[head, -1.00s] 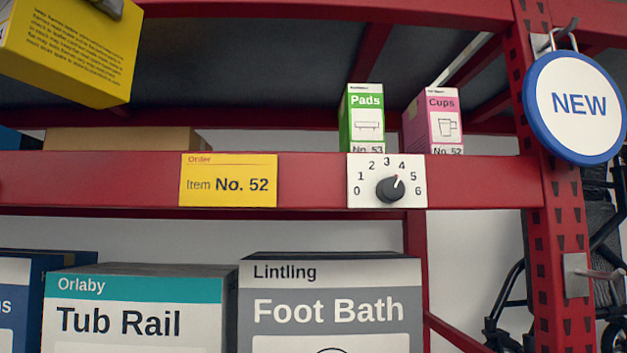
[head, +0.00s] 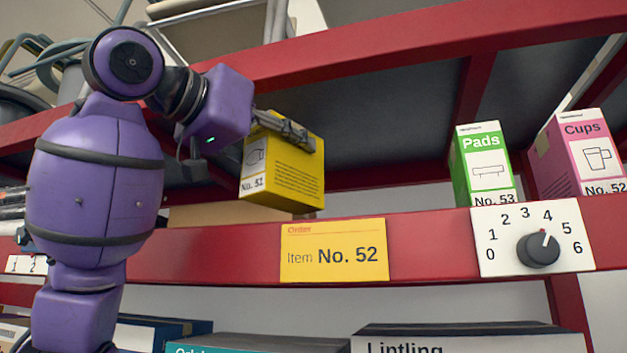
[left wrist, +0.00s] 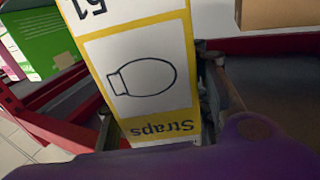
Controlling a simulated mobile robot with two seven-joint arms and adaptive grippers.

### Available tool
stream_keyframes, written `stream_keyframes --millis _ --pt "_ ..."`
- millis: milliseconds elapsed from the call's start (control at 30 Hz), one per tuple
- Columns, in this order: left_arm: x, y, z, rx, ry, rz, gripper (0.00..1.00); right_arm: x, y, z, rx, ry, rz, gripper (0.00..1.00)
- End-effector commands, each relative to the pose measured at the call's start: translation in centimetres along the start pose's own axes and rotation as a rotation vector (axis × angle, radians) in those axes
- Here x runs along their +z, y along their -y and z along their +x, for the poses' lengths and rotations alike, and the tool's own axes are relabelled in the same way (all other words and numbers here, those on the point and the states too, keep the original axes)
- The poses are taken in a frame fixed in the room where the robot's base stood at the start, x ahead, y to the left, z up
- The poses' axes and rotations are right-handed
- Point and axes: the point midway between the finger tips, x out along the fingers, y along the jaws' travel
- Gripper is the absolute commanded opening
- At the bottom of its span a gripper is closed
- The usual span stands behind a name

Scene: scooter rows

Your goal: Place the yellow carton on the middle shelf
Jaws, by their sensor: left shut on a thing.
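My left gripper (head: 290,130) is shut on the upper part of the yellow carton (head: 296,178). It holds the carton upright, slightly tilted in the picture, at the red front beam (head: 225,255) of the shelf with the order card. Whether the carton touches that shelf I cannot tell. In the left wrist view the carton (left wrist: 140,112) shows a white face with a bulb-like drawing and the upside-down word "Straps". The gripper's fingers (left wrist: 160,125) are partly hidden behind it. My right gripper is out of view.
A green Pads carton (head: 484,165) and a pink Cups carton (head: 583,155) stand on this shelf at the right. A brown box (head: 215,214) lies behind the yellow carton. The yellow card (head: 334,250) reads "Item No. 52". A dial (head: 538,249) sits on the beam. Free room shows left of Pads.

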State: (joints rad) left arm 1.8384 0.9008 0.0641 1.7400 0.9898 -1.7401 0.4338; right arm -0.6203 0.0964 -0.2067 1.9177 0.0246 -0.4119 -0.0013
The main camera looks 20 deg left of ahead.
Motion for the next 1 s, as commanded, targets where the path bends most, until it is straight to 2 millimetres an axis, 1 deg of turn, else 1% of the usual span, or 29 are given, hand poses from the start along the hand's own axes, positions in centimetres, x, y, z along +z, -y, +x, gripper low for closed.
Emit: stream_keyframes --millis 33,100,200,300,400,533,633,1000 --pt "0.0 -0.1 1.4 0.001 0.001 -0.002 0.1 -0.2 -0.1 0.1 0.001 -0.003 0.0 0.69" --pt "-0.1 -0.1 3.0 0.002 0.0 -0.002 0.1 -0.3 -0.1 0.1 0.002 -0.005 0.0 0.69" --pt "-0.1 -0.1 4.8 0.001 -0.002 -0.001 0.1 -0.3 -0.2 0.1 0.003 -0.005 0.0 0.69" --pt "-0.2 -0.1 5.8 0.0 -0.003 0.0 0.1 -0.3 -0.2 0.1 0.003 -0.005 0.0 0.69" --pt "0.1 0.0 6.2 0.0 -0.003 0.001 0.1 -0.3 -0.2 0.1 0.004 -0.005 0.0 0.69" --pt "2.1 0.0 6.2 -0.001 -0.002 0.001 0.1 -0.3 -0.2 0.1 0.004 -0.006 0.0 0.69" --pt "3.1 0.0 6.2 -0.001 -0.003 0.001 0.1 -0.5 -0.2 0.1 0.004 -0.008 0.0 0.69" --pt "3.5 0.0 6.1 -0.001 -0.003 0.0 0.1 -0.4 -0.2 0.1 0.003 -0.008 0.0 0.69"
